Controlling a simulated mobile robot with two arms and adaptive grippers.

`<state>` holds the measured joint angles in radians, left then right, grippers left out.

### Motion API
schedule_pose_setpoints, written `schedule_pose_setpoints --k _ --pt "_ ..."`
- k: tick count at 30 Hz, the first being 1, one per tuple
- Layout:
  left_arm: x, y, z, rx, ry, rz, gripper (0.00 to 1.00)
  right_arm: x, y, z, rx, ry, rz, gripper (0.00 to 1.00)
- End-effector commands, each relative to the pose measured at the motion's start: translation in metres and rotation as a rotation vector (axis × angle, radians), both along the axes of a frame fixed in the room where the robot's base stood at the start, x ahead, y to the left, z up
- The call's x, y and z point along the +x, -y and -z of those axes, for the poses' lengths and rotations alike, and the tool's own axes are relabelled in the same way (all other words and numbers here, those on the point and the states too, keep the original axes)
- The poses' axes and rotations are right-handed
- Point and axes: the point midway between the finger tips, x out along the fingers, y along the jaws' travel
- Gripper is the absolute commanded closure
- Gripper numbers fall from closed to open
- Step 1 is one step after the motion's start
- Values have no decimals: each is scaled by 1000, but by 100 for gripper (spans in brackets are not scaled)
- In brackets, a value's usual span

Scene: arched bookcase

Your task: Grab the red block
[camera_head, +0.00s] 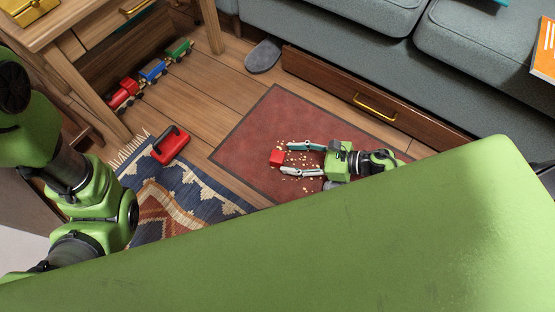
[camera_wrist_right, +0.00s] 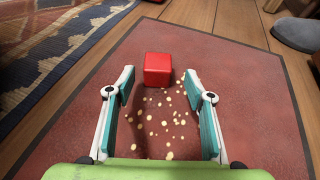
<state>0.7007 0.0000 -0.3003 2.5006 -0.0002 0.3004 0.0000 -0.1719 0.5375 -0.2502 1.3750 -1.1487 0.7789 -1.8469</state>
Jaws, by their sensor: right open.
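The red block (camera_head: 277,158) lies on a dark red mat (camera_head: 262,124) among pale crumbs. In the right wrist view the block (camera_wrist_right: 158,69) sits ahead of my right gripper, slightly left of centre and just beyond the fingertips. My right gripper (camera_head: 285,159) is open and low over the mat, and its fingers point at the block from the right. In the wrist view the two fingers (camera_wrist_right: 160,76) stand wide apart with nothing between them but crumbs. My left arm shows at the left edge, but its gripper is out of view.
Pale crumbs (camera_wrist_right: 153,125) lie scattered on the mat. A red dustpan-like object (camera_head: 171,148) rests on the patterned rug (camera_head: 205,196). A toy train (camera_head: 152,71), a grey slipper (camera_head: 263,56), a wooden table and a sofa (camera_head: 340,40) with a drawer stand around.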

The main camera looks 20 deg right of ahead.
Motion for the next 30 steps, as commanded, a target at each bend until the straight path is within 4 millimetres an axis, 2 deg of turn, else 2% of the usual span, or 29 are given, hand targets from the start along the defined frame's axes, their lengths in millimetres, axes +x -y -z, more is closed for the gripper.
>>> schedule_pose_setpoints --k 9,19,21,24,30 --pt "0 0 28 1 1 0 60 21 -38 12 3 3 -1 51" --pt "0 0 28 1 0 0 60 24 -44 12 2 -1 -1 51" --pt "0 0 28 1 0 0 60 24 -44 12 2 -1 -1 70" --pt "0 0 28 1 0 0 60 24 -43 12 2 -1 -1 91" --pt "0 0 28 1 -1 -1 60 24 -43 12 2 -1 -1 91"
